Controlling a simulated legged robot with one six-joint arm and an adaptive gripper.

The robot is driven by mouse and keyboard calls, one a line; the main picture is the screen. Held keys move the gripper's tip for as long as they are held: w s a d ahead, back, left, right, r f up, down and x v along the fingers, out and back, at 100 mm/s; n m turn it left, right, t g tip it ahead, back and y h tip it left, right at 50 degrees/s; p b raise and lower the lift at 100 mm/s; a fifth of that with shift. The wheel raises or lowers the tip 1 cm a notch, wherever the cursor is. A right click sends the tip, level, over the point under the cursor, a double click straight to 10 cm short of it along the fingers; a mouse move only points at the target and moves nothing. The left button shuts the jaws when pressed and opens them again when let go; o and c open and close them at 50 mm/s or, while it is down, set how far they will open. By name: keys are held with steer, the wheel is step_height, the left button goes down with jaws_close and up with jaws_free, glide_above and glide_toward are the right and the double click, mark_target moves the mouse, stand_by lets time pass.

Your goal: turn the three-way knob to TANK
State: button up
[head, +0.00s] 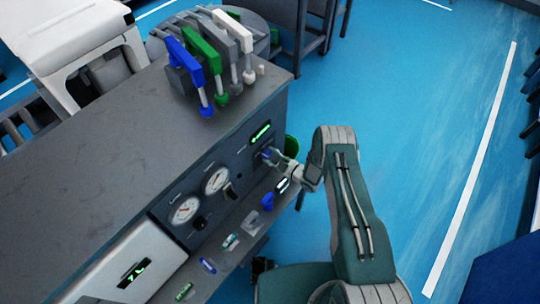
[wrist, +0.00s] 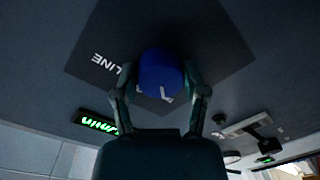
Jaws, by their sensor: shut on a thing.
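The three-way knob is a round blue knob (wrist: 160,72) on a dark square plate (wrist: 215,40) in the wrist view. My gripper (wrist: 160,82) has one finger on each side of the knob and is shut on it. The plate reads LINE, upside down in this view, left of the knob. Another marking below the knob is partly hidden, and I cannot read TANK. In the head view, my gripper (head: 276,157) reaches the knob (head: 267,153) on the panel front from the right; the fingers hide part of it. I cannot tell which mark the knob points to.
A green-lit display (head: 261,132) sits beside the knob, also in the wrist view (wrist: 97,124). Two round gauges (head: 216,180) are further left on the panel. Blue, green and white handles (head: 202,55) stand on the grey counter (head: 110,150). Blue floor (head: 430,120) is open at right.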

steer(key=shift+a, duration=0.1)
steer(key=o, duration=1.2)
steer(key=shift+c, duration=0.2)
steer(key=v, duration=1.2)
